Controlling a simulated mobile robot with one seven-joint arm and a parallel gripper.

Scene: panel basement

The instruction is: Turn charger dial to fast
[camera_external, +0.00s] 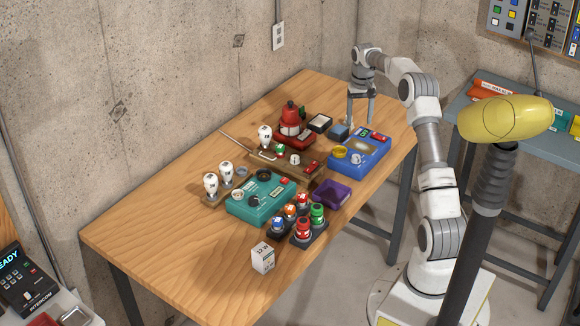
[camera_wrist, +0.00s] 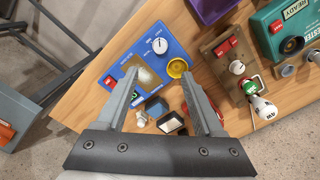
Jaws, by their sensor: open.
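A blue box (camera_external: 372,153), which looks like the charger, stands near the right end of the wooden table. It carries a white dial (camera_external: 356,159), a yellow ring (camera_external: 340,152) and a red part at its far end. In the wrist view the white dial (camera_wrist: 159,46) sits on the blue face (camera_wrist: 172,32), beyond my fingertips, with the yellow ring (camera_wrist: 178,68) nearer. Its markings are too small to read. My gripper (camera_external: 361,121) is open and empty, pointing down above the box's far end, apart from the dial. Its spread fingers also show in the wrist view (camera_wrist: 161,75).
A teal tester (camera_external: 258,201), a brown board with a bulb (camera_external: 283,162), a red device (camera_external: 290,120) and a purple tray (camera_external: 333,193) crowd the table. A small dark-blue block (camera_external: 339,132) and a black-rimmed tray (camera_external: 320,123) lie near the blue box. The table's left end is clear.

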